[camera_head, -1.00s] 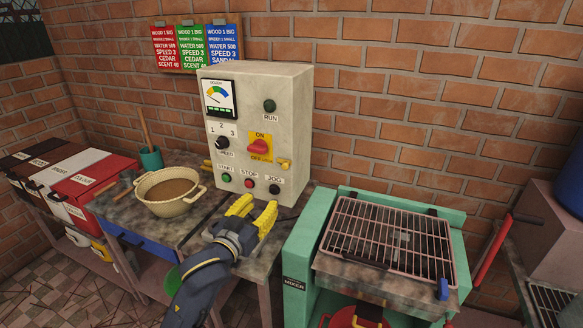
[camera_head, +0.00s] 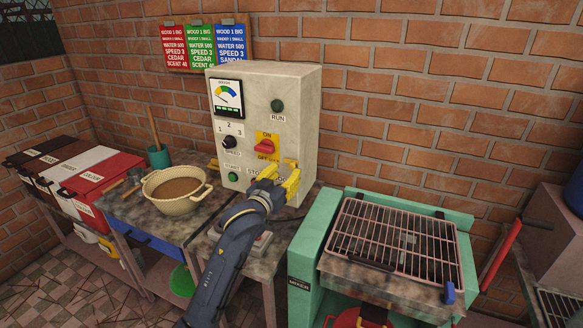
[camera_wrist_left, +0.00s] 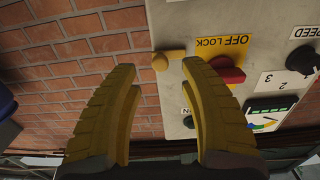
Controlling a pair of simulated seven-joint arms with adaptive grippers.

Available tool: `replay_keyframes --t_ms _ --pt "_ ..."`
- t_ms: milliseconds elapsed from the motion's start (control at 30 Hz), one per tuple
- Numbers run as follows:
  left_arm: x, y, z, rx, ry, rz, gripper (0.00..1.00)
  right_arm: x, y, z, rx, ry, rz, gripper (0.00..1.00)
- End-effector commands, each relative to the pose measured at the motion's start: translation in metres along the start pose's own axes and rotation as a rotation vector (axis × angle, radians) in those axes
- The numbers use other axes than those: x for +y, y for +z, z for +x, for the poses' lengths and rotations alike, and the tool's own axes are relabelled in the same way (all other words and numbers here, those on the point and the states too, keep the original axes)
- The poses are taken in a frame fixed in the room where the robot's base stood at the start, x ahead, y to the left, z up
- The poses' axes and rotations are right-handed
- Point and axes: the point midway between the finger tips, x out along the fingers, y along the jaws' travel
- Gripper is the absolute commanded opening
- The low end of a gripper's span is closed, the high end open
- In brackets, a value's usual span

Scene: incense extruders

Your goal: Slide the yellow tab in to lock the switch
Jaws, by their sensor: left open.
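The red switch (camera_head: 266,147) is on a yellow plate on the front of the pale control box (camera_head: 300,100). It also shows in the wrist view (camera_wrist_left: 228,70), upside down, beside the "OFF LOCK" lettering. The yellow tab (camera_wrist_left: 166,59) sticks out beside the plate, clear of the red switch. My left gripper (camera_head: 283,173) is in front of the lower right of the box. Its yellow fingers (camera_wrist_left: 158,66) are spread and empty, with the tab seen between their tips. In the head view the fingers partly cover the tab's area, so contact is unclear. My right gripper is not in view.
A speed knob (camera_head: 230,142) and a green start button (camera_head: 233,177) are left of the switch. The stop and jog buttons are hidden by my arm. A bowl (camera_head: 158,203) stands left, and the green mixer (camera_head: 303,260) with a wire grate stands right.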

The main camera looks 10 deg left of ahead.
Motion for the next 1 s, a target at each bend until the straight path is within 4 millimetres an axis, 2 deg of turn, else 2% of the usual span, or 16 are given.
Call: replay_keyframes --t_ms 200,400,867,1000 --pt "0.000 0.000 0.030 0.000 0.000 0.000 0.43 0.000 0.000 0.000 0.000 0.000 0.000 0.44" --pt "0.000 0.000 0.044 0.000 0.000 0.000 0.43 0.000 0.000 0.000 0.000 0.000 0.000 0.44" --pt "0.000 0.000 0.049 0.000 0.000 0.000 0.45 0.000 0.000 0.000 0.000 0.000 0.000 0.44" --pt "0.000 0.000 0.048 0.000 0.000 0.000 0.29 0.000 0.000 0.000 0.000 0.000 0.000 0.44"
